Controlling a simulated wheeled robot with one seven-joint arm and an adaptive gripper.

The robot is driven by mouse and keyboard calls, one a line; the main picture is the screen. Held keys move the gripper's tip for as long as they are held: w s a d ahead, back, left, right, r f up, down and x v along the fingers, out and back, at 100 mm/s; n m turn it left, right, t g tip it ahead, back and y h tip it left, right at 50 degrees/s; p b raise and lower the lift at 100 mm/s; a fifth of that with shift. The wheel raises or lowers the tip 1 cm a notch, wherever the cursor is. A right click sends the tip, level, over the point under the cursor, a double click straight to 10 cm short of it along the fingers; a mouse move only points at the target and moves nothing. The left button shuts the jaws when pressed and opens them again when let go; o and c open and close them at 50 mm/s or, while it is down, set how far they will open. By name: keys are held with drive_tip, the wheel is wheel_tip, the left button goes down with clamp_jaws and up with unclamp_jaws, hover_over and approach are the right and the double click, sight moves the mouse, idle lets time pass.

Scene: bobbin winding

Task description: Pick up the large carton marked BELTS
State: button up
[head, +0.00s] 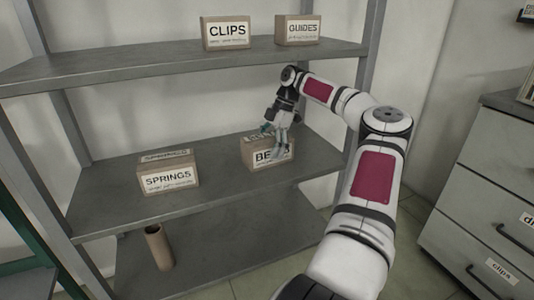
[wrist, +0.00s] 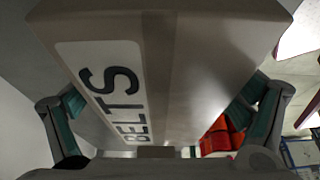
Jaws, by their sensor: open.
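The large carton marked BELTS (head: 256,160) stands on the middle shelf, right of its centre. It is a brown box with a white label, partly hidden by my gripper in the head view. My gripper (head: 277,140) is at the carton from above, its fingers pointing down. In the wrist view the carton (wrist: 205,60) fills the middle, its BELTS lettering sideways. The green-padded fingers of my gripper (wrist: 165,115) are open, one on each side of the carton. I cannot tell whether the pads touch it.
A SPRINGS carton (head: 169,177) stands left on the same shelf (head: 215,205). CLIPS (head: 227,33) and GUIDES (head: 297,30) cartons stand on the shelf above. A cardboard tube (head: 159,247) stands on the lower shelf. Grey drawers (head: 490,190) are at the right.

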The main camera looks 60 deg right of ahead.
drive_tip(key=shift+a+f, duration=0.1)
drive_tip(key=shift+f, duration=0.15)
drive_tip(key=shift+c, duration=0.5)
drive_tip(key=c, duration=1.5)
drive_tip(key=shift+r, duration=0.1)
